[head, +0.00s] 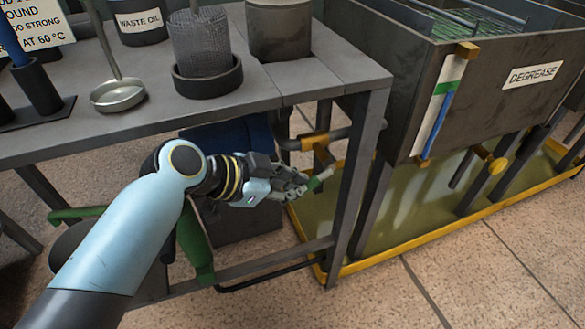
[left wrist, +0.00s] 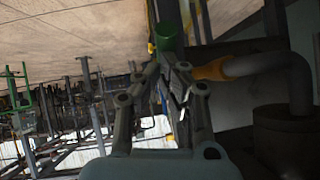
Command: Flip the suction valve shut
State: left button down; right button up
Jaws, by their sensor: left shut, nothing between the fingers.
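The suction valve shows as a brass fitting (head: 316,141) on a grey pipe under the bench. A lever with a green grip (head: 319,183) hangs down at a slant below it. My left gripper (head: 302,185) is shut and empty, with its fingertips right beside the green grip; I cannot tell whether they touch. In the left wrist view, the fingers (left wrist: 168,85) are together just below the green grip (left wrist: 169,36), and the brass fitting (left wrist: 213,70) is to their right. My right gripper is not in view.
A steel bench (head: 275,72) with a mesh basket (head: 202,42) and a dish (head: 118,95) stands above my arm. Its leg (head: 358,185) is right of the gripper. The degrease tank (head: 490,85) stands over a yellow-edged drip tray (head: 400,255) at right.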

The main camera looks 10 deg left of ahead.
pick_arm(q)
notch_tip(320, 180, down, 6)
jog(key=w+d+b, duration=0.1)
jog(key=d+b, duration=0.1)
jog(key=b, duration=0.1)
jog(key=shift+w, duration=0.15)
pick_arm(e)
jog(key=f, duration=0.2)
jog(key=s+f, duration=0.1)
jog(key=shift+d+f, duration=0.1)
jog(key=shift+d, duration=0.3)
pick_arm(q)
jog(key=shift+f, duration=0.15)
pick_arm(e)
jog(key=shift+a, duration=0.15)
pick_arm(q)
jog(key=v, duration=0.7)
jog(key=shift+a, duration=0.15)
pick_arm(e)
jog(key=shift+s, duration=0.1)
